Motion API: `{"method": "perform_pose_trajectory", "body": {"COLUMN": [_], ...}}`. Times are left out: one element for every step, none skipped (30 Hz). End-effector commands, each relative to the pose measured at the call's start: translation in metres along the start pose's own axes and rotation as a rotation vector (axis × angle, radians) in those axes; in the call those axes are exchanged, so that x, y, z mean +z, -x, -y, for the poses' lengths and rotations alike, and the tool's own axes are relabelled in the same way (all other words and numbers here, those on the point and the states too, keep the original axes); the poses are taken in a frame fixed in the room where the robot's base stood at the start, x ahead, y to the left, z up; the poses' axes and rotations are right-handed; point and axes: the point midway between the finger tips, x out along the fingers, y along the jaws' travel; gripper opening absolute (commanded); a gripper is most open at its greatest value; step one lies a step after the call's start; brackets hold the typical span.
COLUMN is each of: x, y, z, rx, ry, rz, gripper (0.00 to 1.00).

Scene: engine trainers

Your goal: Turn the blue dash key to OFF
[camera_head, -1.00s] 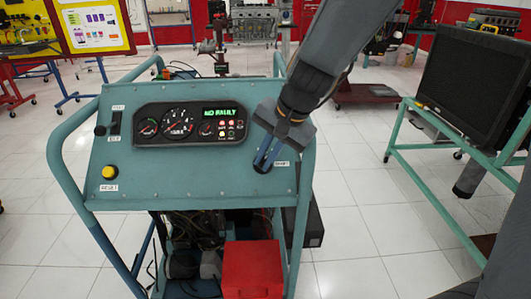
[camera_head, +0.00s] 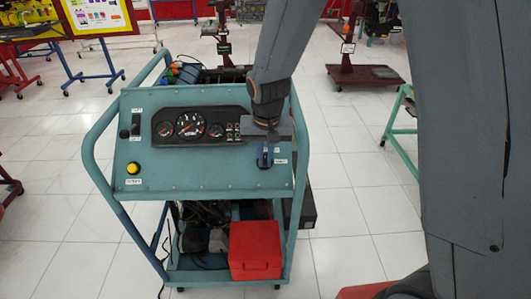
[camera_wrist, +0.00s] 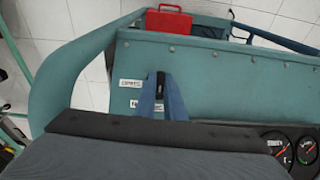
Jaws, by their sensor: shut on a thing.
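The dash key (camera_wrist: 160,82) shows in the wrist view as a small dark piece between my fingertips; most of it is hidden, and I cannot make out its blue colour. My gripper (camera_head: 265,158) is shut on it, with blue fingers pointing down at the right side of the teal dash panel (camera_head: 200,180). In the wrist view my gripper (camera_wrist: 160,92) has one finger on each side of the key. Small white labels (camera_wrist: 130,83) sit beside it, too small to read surely.
A yellow button (camera_head: 133,168) and a black toggle switch (camera_head: 135,125) are on the panel's left. A teal tube rail (camera_head: 97,150) frames the stand. A red box (camera_head: 255,250) sits low on its shelf.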

Motion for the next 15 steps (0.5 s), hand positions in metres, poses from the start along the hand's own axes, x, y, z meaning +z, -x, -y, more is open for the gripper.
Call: {"method": "perform_pose_trajectory", "body": {"x": [-0.0006, -0.0006, -0.0006, -0.0006, -0.0006, -0.0007, -0.0007, -0.0007, -0.0007, -0.0007, -0.0008, -0.0008, -0.0008, -0.0009, -0.0009], "y": [0.0018, 0.0016, 0.0014, 0.0012, 0.0012, 0.0011, 0.001, 0.0009, 0.0009, 0.0008, 0.0008, 0.0007, 0.0007, 0.0006, 0.0006], "z": [0.001, 0.001, 0.0011, 0.0012, 0.0012, 0.0011, 0.0011, 0.0011, 0.0011, 0.0011, 0.001, 0.001, 0.0009, 0.0009, 0.0009], "rx": [0.007, 0.011, 0.016, 0.019, 0.022, 0.025, 0.027, 0.029, 0.03, 0.031, 0.031, 0.032, 0.032, 0.032, 0.032], "ry": [0.012, 0.019, 0.028, 0.033, 0.037, 0.042, 0.044, 0.046, 0.048, 0.05, 0.051, 0.052, 0.052, 0.052, 0.052], "rz": [-0.001, -0.001, -0.001, -0.001, -0.001, -0.001, -0.001, -0.001, -0.002, -0.002, -0.002, -0.002, -0.002, -0.002, -0.002], "gripper": [0.0, 0.0, 0.0, 0.0, 0.0, 0.0, 0.0, 0.0, 0.0, 0.0, 0.0, 0.0, 0.0, 0.0, 0.0]}}
